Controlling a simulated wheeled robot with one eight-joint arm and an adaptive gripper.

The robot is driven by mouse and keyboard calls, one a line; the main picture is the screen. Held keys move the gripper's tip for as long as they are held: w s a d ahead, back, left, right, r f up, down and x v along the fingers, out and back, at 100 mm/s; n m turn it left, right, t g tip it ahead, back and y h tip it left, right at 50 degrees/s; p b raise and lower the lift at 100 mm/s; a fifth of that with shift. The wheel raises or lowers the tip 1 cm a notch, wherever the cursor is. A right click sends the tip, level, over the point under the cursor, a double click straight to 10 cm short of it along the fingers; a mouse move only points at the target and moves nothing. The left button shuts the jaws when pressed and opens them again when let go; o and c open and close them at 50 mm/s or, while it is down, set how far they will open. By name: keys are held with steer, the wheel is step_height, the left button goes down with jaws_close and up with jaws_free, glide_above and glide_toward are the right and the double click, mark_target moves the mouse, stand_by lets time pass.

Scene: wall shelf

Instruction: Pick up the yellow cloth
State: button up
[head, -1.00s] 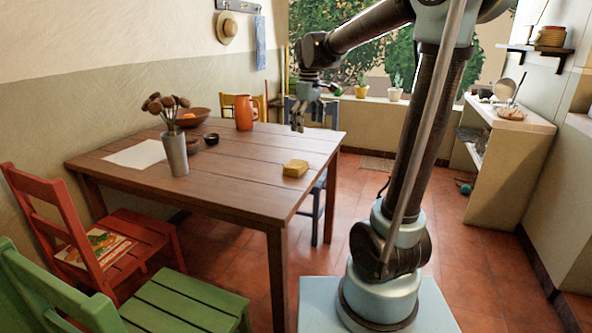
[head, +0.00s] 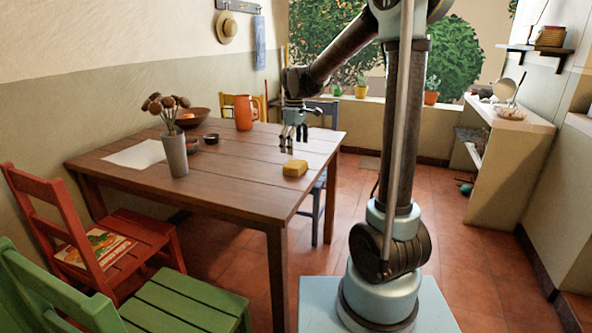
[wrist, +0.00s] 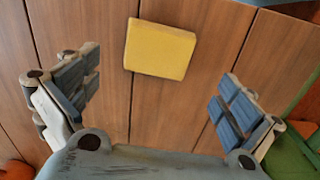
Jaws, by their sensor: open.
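The yellow cloth (head: 295,168) lies as a folded block on the wooden table (head: 235,175), near its right edge. My gripper (head: 291,146) is above the table, just over and slightly behind the cloth in the head view. In the wrist view, my gripper (wrist: 160,100) is open, with its two blue-padded fingers wide apart. The cloth (wrist: 160,49) shows there beyond the fingertips, near the middle of the gap, and nothing is between the fingers.
An orange pitcher (head: 244,112), a brown bowl (head: 192,117), a grey vase of dark flowers (head: 174,153) and white paper (head: 135,154) are on the table. A red chair (head: 115,240) and a green chair (head: 150,300) stand at the left. The table around the cloth is clear.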

mark_target(296, 163)
steer(key=shift+w+d+f, duration=0.1)
steer(key=shift+d+f, duration=0.05)
steer(key=shift+f, duration=1.75)
steer(key=shift+w+d+f, duration=0.1)
steer(key=shift+f, duration=1.8)
steer(key=c, duration=0.8)
